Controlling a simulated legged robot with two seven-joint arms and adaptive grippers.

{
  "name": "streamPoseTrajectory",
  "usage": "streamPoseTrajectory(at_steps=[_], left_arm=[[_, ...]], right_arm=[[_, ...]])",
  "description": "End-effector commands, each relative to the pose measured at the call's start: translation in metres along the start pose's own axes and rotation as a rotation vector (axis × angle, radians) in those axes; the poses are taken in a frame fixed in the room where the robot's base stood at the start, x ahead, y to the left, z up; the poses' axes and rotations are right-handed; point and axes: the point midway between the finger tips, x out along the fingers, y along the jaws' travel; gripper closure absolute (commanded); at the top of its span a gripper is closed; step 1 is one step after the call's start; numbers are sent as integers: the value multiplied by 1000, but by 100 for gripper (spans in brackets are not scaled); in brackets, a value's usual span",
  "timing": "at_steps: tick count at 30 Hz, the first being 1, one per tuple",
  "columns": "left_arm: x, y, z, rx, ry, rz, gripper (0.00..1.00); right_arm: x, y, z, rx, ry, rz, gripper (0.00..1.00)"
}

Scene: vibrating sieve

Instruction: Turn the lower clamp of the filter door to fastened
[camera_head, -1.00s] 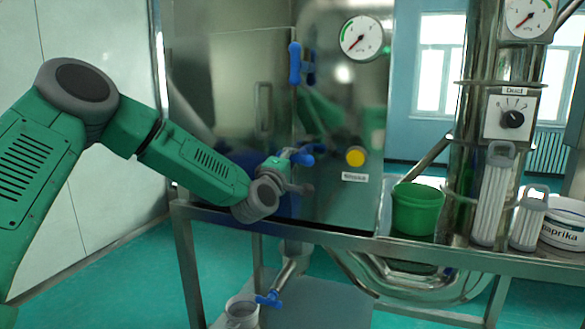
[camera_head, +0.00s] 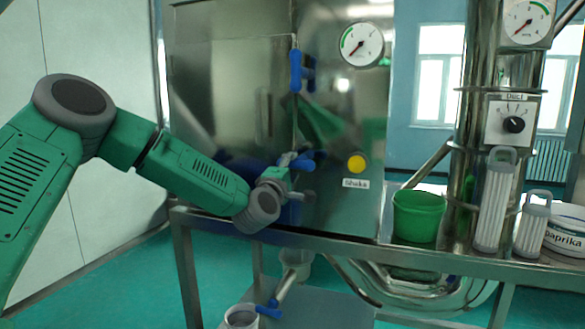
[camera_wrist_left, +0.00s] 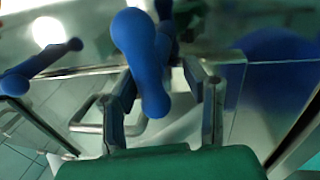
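The filter door (camera_head: 225,100) is a shiny steel panel on the cabinet and looks closed. Its upper clamp (camera_head: 295,70) has a blue handle standing upright. The lower clamp (camera_head: 308,160) has a blue handle that points sideways to the right, partly hidden by my left gripper (camera_head: 290,178). In the left wrist view the blue handle of the lower clamp (camera_wrist_left: 145,65) lies between the two fingers of my left gripper (camera_wrist_left: 163,95). The fingers stand apart with gaps beside the handle; I cannot tell whether either touches it. My right gripper is not in view.
A yellow button (camera_head: 357,164) and a pressure gauge (camera_head: 362,44) are on the cabinet, right of the clamps. A green bucket (camera_head: 418,218), filter cartridges (camera_head: 494,205) and a paprika tub (camera_head: 566,232) stand on the steel bench (camera_head: 350,245). A blue-handled valve (camera_head: 268,311) hangs below.

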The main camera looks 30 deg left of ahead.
Motion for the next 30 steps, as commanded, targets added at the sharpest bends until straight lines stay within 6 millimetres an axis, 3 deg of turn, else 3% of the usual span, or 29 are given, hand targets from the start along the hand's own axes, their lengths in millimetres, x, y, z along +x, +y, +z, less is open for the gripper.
streamPoseTrajectory(at_steps=[8, 11, 21, 30], left_arm=[[-5, 4, 1, 0, 0, 7, 60], [-18, 4, 1, -2, -1, 7, 60], [-88, 0, -1, -3, 0, 1, 60], [-118, -1, -1, -1, 0, 2, 60]], right_arm=[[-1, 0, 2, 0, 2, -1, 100], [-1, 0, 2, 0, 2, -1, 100], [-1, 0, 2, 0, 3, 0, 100], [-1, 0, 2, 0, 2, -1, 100]])
